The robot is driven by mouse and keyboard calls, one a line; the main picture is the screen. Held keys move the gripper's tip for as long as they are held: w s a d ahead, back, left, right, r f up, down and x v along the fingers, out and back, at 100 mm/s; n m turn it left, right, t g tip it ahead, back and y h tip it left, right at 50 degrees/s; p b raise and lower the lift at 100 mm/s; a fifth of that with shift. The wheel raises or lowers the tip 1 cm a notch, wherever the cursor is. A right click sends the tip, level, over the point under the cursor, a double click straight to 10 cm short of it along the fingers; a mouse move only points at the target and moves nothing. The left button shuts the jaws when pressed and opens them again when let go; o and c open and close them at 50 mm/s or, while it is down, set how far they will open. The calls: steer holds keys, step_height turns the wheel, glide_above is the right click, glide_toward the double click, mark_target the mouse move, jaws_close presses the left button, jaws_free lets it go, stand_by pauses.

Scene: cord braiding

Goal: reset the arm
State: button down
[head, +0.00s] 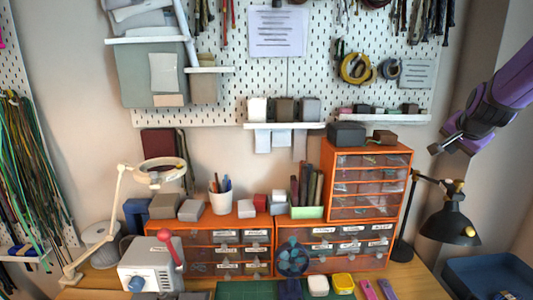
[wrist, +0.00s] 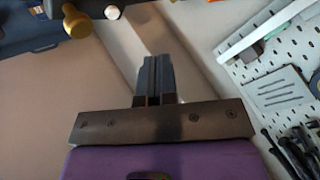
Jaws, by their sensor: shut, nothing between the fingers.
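My purple arm reaches in from the right edge of the head view, and my gripper (head: 436,148) points down and left in front of the wall. It is above the black desk lamp and right of the orange drawers, apart from both. In the wrist view my gripper's dark fingers (wrist: 156,72) lie side by side, closed, with nothing between them. Behind them is bare wall.
A black desk lamp (head: 449,225) stands below my gripper. An orange drawer cabinet (head: 369,148) stands left of it. A white pegboard (head: 318,56) with hanging tools is behind. A blue bin (head: 490,275) sits low at right. Bare wall surrounds the gripper.

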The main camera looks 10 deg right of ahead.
steer(key=s+a+r+n+y, duration=0.1)
steer(key=s+a+r+n, duration=0.15)
steer(key=s+a, duration=0.45)
steer(key=s+a+r+n+y, duration=0.15)
steer(key=s+a+n, duration=0.25)
steer(key=a, duration=0.6)
steer(key=s+a+f+n+g, duration=0.1)
steer(key=s+a+n, duration=0.2)
steer(key=s, duration=0.5)
steer(key=s+a+f+n+g+y, duration=0.1)
steer(key=s+a+n, duration=0.3)
steer(key=s, duration=0.3)
steer(key=shift+s+a+f+g, duration=0.15)
steer(key=shift+s+a+g, duration=0.05)
steer(key=shift+s+g, duration=0.2)
